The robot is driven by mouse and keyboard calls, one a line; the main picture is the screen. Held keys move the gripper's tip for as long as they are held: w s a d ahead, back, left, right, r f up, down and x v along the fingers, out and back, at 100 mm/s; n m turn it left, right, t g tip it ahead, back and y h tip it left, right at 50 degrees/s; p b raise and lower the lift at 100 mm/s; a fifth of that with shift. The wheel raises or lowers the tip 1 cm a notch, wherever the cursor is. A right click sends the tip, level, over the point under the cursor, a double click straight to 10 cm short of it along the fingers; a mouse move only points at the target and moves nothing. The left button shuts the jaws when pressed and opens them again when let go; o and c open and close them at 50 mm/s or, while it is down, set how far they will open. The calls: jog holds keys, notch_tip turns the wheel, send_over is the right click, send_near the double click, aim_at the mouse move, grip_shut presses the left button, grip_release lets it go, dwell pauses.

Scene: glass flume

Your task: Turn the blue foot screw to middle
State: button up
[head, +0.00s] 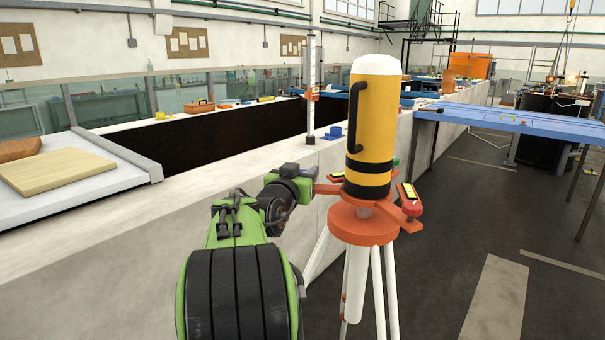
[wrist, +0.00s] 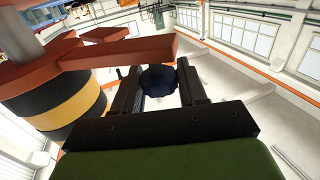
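The yellow instrument (head: 370,130) with black bands and a white cap stands on an orange three-armed base with a tripod below. In the wrist view its banded body (wrist: 60,95) is at left. The dark blue foot screw (wrist: 160,80) shows under the end of an orange base arm (wrist: 140,50). My gripper (wrist: 160,78) has one finger on each side of the screw, and the screw fills the gap between them. In the head view my gripper (head: 308,180) is at the left of the base, and the blue screw is hidden there. A red foot screw (head: 412,208) is at front right.
A long pale flume wall (head: 120,240) runs close behind the tripod. A blue table (head: 520,122) stands at right. The tripod's white legs (head: 390,290) stand near my arm. The dark floor (head: 450,240) at right is mostly free.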

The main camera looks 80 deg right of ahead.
jog(key=c, duration=0.4)
jog(key=shift+s+n+t, duration=0.1)
jog(key=shift+n+t, duration=0.2)
jog(key=shift+t, duration=0.1)
jog(key=n+t, duration=0.1)
jog(key=t, duration=0.2)
jog(key=shift+s+n+b, duration=0.1)
jog(key=shift+n+b, duration=0.3)
jog(key=n+t+y, duration=0.1)
jog(key=t, duration=0.1)
jog(key=n+t+b, duration=0.1)
jog(key=n+t, duration=0.1)
jog(key=t, duration=0.1)
jog(key=shift+f+n+y, duration=0.1)
jog(key=shift+n+y, duration=0.2)
jog(key=shift+y, duration=0.1)
jog(key=n+t+y, duration=0.2)
jog(key=t, duration=0.1)
jog(key=shift+n+t+y+p, duration=0.9)
jog(key=shift+n+t+y, duration=0.45)
jog(key=shift+t, duration=0.25)
jog(key=shift+w+n+y, duration=0.25)
